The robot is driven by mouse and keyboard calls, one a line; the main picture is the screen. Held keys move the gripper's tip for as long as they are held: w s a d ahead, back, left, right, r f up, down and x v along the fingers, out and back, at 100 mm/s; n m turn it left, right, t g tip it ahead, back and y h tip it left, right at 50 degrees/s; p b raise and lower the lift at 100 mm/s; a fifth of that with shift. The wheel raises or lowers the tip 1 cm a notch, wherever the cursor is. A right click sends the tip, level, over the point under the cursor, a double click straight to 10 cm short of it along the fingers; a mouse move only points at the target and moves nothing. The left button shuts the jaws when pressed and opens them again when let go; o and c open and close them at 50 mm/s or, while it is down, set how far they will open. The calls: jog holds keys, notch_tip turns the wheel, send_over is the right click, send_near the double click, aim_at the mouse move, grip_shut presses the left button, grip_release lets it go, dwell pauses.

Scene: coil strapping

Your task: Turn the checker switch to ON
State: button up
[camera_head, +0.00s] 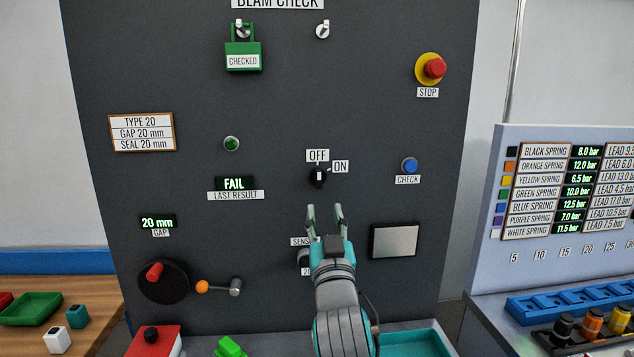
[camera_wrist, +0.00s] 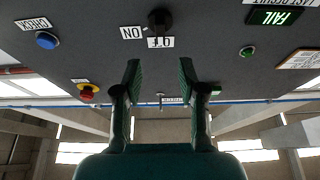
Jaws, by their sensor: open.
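The checker switch is a small black knob (camera_head: 318,178) on the dark panel, with an OFF label (camera_head: 318,155) above it and an ON label (camera_head: 340,167) to its upper right. Its handle looks upright, towards OFF. My gripper (camera_head: 325,212) is just below the knob in the head view, with its two fingers open and empty. In the wrist view the picture is upside down; the knob (camera_wrist: 160,21) is at the top middle, beyond the open fingertips of my gripper (camera_wrist: 160,75). The gripper appears apart from the knob.
A SENSOR knob (camera_head: 305,258) is partly hidden behind my gripper. A grey plate (camera_head: 394,240) and blue CHECK button (camera_head: 409,165) are to the right. A red STOP button (camera_head: 435,68) is higher up. The FAIL display (camera_head: 234,183) is left. Panel around the switch is clear.

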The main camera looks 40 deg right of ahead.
aim_at(319, 180)
jog(key=x, duration=1)
jog(key=shift+w+d, duration=0.1)
jog(key=shift+w, duration=0.05)
grip_shut()
